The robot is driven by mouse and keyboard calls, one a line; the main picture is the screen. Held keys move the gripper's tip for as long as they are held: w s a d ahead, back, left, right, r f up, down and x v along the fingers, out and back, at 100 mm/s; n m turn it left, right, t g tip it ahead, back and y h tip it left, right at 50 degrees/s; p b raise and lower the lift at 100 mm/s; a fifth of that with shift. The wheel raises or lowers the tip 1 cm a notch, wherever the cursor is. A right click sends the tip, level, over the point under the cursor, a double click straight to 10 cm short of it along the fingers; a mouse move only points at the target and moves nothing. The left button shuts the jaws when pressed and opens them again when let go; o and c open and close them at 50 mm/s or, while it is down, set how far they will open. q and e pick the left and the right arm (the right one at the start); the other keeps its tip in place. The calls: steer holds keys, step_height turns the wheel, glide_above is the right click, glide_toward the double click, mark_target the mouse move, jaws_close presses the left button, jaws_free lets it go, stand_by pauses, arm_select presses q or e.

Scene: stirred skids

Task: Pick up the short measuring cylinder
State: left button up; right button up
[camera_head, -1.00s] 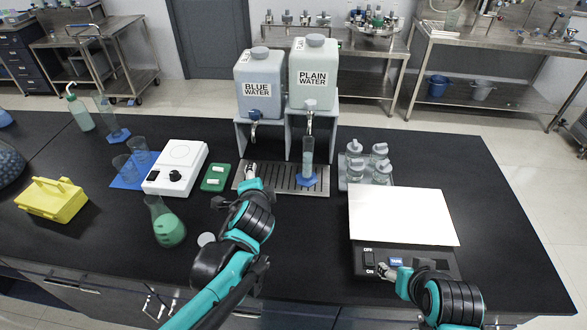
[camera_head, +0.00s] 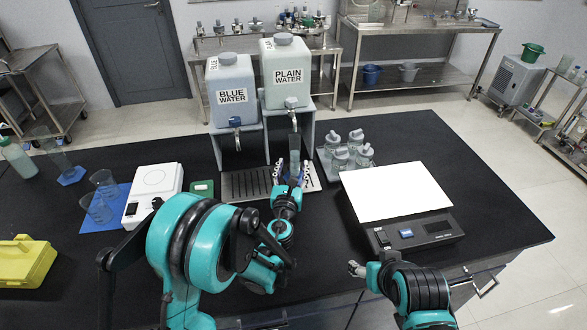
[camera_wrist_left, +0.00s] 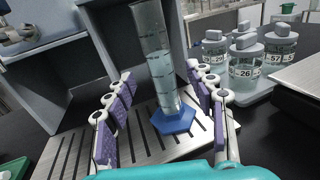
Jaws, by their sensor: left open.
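A clear measuring cylinder (camera_wrist_left: 155,55) with graduation marks and a blue hexagonal base (camera_wrist_left: 173,121) stands upright on the slotted drip tray, below the plain water tap. It shows in the head view (camera_head: 294,150), its lower part hidden by my left gripper (camera_head: 291,172). In the left wrist view, my left gripper (camera_wrist_left: 160,108) is open, with one finger on each side of the cylinder's lower part and gaps visible. Another cylinder (camera_head: 62,160) on a blue base stands at the far left; I cannot tell which is shorter. My right gripper (camera_head: 357,268) is near the scale's front left corner.
The blue water tank (camera_head: 232,92) and plain water tank (camera_head: 287,75) stand above the drip tray (camera_head: 240,185). Stoppered bottles (camera_head: 347,150) stand right of the tray. A scale (camera_head: 400,195) lies at the right. Beakers (camera_head: 100,205) and a white device (camera_head: 153,190) are left.

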mark_target(294, 162)
arm_select(q)
steer(key=w, duration=0.1)
steer(key=w+b, duration=0.1)
steer(key=w, duration=0.3)
steer(key=shift+d+f, duration=0.25)
steer(key=shift+d, duration=0.1)
jaws_close()
steer(key=shift+r, duration=0.1)
